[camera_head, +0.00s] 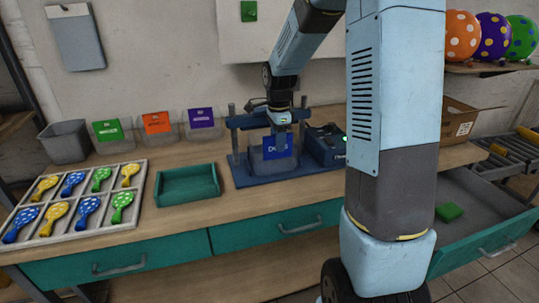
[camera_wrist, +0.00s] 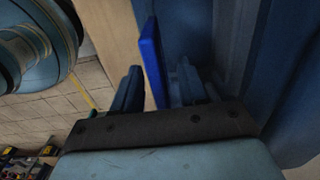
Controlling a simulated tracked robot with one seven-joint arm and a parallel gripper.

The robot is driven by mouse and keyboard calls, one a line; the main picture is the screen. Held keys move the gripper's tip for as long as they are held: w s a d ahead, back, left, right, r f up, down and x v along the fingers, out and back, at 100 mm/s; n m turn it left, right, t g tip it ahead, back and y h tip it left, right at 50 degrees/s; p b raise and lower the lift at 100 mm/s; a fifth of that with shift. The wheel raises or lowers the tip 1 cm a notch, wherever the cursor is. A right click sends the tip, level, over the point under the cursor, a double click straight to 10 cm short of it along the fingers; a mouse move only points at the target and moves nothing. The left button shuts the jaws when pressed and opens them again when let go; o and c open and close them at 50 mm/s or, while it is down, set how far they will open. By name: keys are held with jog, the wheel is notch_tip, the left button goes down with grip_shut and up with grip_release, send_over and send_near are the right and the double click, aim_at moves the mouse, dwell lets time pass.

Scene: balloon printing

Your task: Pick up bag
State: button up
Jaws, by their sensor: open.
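A bag with a blue, lettered top (camera_head: 276,148) stands upright in the blue press frame (camera_head: 238,173) at the back of the bench. My gripper (camera_head: 280,126) is above the bag, near the frame's top bar. In the wrist view, my open gripper (camera_wrist: 160,70) has its two dark fingers on either side of a thin blue panel (camera_wrist: 151,58), which looks like the bag's top. The panel is nearer the left finger, and I cannot tell whether they touch. The bag's lower part is hidden in the wrist view.
Bags with green (camera_head: 108,131), orange (camera_head: 157,123) and purple (camera_head: 201,118) tops stand along the wall. A blue box (camera_head: 325,143) stands close right of the press. An open drawer (camera_head: 478,228) holds a green item.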

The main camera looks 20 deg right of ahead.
jog(key=shift+f, duration=0.3)
grip_shut()
dwell(0.4)
